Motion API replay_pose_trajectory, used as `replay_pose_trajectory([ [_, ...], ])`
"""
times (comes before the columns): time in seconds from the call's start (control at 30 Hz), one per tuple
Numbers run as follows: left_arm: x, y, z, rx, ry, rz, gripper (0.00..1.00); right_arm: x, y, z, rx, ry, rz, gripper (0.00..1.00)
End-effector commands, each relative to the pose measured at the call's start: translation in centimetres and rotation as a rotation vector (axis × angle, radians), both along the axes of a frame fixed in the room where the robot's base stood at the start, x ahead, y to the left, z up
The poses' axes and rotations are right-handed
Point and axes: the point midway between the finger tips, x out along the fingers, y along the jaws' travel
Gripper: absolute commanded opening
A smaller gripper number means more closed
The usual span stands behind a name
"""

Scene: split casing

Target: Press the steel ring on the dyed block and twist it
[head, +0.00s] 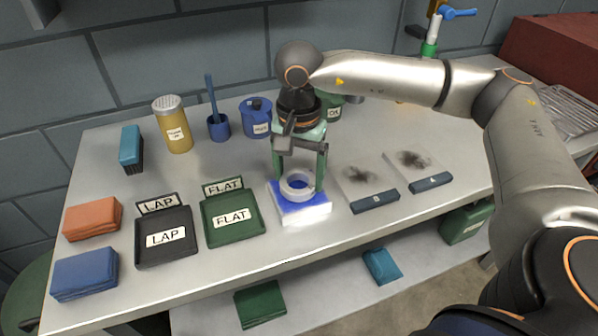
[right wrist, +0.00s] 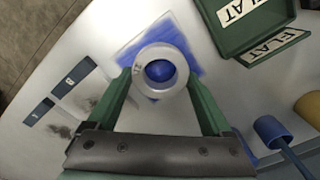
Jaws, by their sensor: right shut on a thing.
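The steel ring (head: 296,187) is at the blue-dyed top of the white block (head: 304,213). In the right wrist view the ring (right wrist: 160,58) has a small mark on its rim, and blue shows through its hole. The blue dyed area (right wrist: 183,32) spreads around it. My right gripper (head: 298,180) points down over the block, its green fingers on either side of the ring, shut on it. It also shows in the right wrist view (right wrist: 161,80). Whether the ring touches the dye cannot be told for sure. My left gripper is not in view.
A green FLAT tray (head: 234,235) and a black LAP tray (head: 180,257) stand left of the block. Two smudged plates with labels A (head: 431,183) and B (head: 375,202) lie to the right. A shaker (head: 173,130), blue pot (head: 219,127) and blue canister (head: 258,116) stand behind.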

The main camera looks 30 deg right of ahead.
Motion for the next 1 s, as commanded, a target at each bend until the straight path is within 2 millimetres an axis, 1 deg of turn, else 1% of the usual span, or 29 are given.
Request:
replay_pose_trajectory([
  [0.4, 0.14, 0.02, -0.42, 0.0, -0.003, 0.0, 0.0, 0.05, 0.02, -0.47, 0.0, -0.002, 0.0, 0.0],
  [0.87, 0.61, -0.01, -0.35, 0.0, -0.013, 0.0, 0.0, 0.0, 0.03, -0.79, 0.001, -0.001, 0.001, 0.0],
  [1.0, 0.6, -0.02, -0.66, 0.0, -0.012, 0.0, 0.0, -0.01, 0.04, -0.95, 0.001, 0.001, 0.067, 0.0],
])
